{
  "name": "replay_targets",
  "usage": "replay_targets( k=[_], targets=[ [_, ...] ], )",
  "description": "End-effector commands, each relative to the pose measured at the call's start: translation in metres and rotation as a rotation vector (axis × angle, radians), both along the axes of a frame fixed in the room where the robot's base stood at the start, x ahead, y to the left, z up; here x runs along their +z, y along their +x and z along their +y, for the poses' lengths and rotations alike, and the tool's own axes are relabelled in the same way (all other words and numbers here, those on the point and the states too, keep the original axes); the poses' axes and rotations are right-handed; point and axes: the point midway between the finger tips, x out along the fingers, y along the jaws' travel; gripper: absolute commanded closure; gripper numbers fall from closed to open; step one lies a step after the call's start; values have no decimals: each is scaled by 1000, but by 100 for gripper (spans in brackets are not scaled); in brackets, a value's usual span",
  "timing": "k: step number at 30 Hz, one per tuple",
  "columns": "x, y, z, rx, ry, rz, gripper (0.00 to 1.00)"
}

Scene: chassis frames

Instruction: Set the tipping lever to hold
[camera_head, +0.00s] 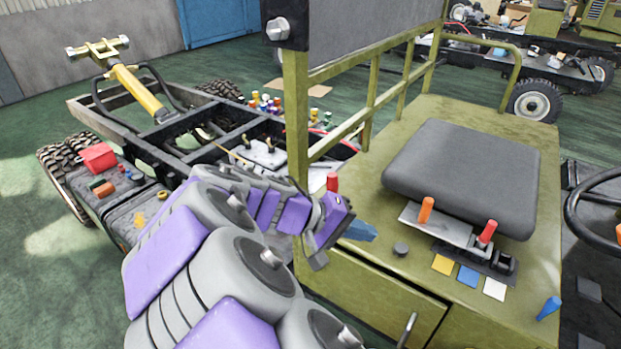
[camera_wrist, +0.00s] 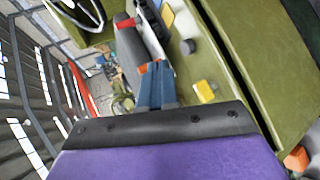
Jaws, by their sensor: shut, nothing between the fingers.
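My gripper (camera_head: 362,231) is shut and empty, its blue fingertips pointing right above the left part of the olive cabinet top (camera_head: 470,135). The fingers also show in the wrist view (camera_wrist: 157,88). Yellow (camera_head: 444,264), blue (camera_head: 468,276) and white (camera_head: 494,288) squares lie in front of that base. Another red handle (camera_head: 332,182) stands behind my gripper. No readable label tells which is the tipping lever.
A black knob (camera_head: 400,249) stands between my gripper and the levers. A grey seat cushion (camera_head: 465,175) lies behind the levers, and a rail (camera_head: 370,105) rises at the left. A blue handle (camera_head: 548,308) and a steering wheel (camera_head: 595,210) are at the right.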

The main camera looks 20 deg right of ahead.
Motion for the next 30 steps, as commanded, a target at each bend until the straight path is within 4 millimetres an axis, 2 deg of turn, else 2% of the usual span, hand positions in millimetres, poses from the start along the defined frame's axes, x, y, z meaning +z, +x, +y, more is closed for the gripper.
replay_targets(
  k=[1, 5, 9, 12, 17, 22, 30],
  targets=[
    [3, 21, 7, 37, -71, 1, 100],
    [8, 69, 31, 139, -234, -19, 100],
    [2, 116, 68, 265, -374, -46, 100],
    [-5, 139, 94, 346, -441, -66, 100],
    [-14, 158, 120, 424, -493, -85, 100],
    [-16, 163, 117, 438, -503, -92, 100],
    [-18, 173, 76, 435, -503, -90, 100]
  ],
)
